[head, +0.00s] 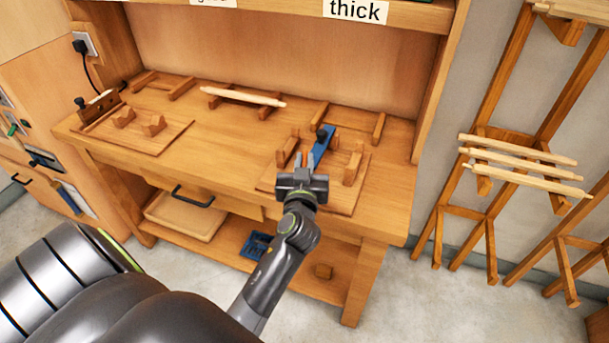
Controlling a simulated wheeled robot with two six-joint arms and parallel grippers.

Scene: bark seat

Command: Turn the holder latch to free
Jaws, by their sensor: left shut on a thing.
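A wooden holder board (341,205) lies at the right end of the workbench, with upright wooden cradle blocks on it. A blue bar (322,146) with a black knob (322,134) at its far end lies across it between the blocks; I take it for the latch. My left gripper (304,159) is over the board's near side, its orange fingertips shut on the near end of the blue bar. The gripper body partly hides this contact. A second board (160,141) at the left end has a brown upright piece with black knobs. My right gripper is out of view.
A pale spindle (243,96) rests on supports at the bench's back. The bench top (222,140) between the boards is clear. Below are a tray (186,216) and a blue item (257,245). A wall rack at right holds several pale spindles (517,159).

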